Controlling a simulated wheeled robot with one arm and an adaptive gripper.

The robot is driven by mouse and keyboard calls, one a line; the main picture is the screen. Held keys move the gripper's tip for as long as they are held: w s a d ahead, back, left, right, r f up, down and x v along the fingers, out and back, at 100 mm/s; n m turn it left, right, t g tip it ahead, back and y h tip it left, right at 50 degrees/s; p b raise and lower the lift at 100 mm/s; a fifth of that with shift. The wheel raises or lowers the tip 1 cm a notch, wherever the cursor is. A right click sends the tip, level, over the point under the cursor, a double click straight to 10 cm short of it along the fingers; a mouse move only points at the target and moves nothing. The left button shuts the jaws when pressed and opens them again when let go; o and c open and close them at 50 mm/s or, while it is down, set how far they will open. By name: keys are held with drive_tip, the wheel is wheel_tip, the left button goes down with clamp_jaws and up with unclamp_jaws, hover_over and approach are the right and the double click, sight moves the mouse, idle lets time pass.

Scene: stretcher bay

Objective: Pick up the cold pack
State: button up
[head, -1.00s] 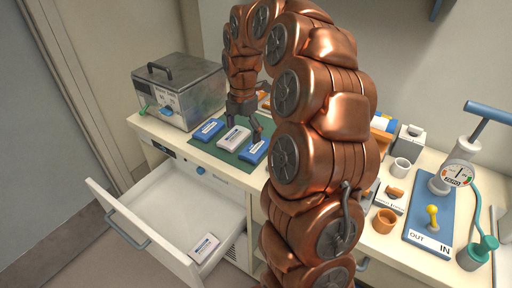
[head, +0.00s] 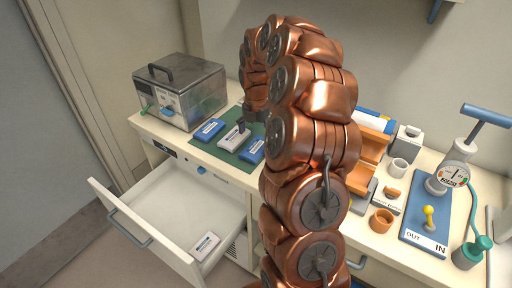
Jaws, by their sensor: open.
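Three packs lie in a row on a green mat (head: 222,142) on the counter: a blue pack (head: 208,129) at left, a white pack (head: 233,139) in the middle and another blue pack (head: 251,150) at right. Another small white pack (head: 205,246) lies in the open drawer. I cannot read the labels, so I cannot tell which is the cold pack. My gripper (head: 250,120) is open, over the back of the mat near the middle and right packs. My own arm partly hides it, and I cannot tell whether it touches a pack.
The drawer (head: 150,199) stands pulled out below the counter. A metal box (head: 181,90) with a handle stands left of the mat. Right of my arm are an orange holder (head: 371,147), small cups (head: 383,220) and a blue board (head: 425,225) with a gauge pump (head: 452,172).

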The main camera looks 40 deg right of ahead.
sight(256, 146)
drive_tip(key=shift+s+a+f+p, duration=0.15)
drive_tip(key=shift+f+p, duration=0.55)
drive_tip(key=shift+f, duration=1.25)
drive_tip(key=shift+c, duration=0.3)
drive_tip(key=c, duration=1.4)
drive_tip(key=shift+r, duration=0.15)
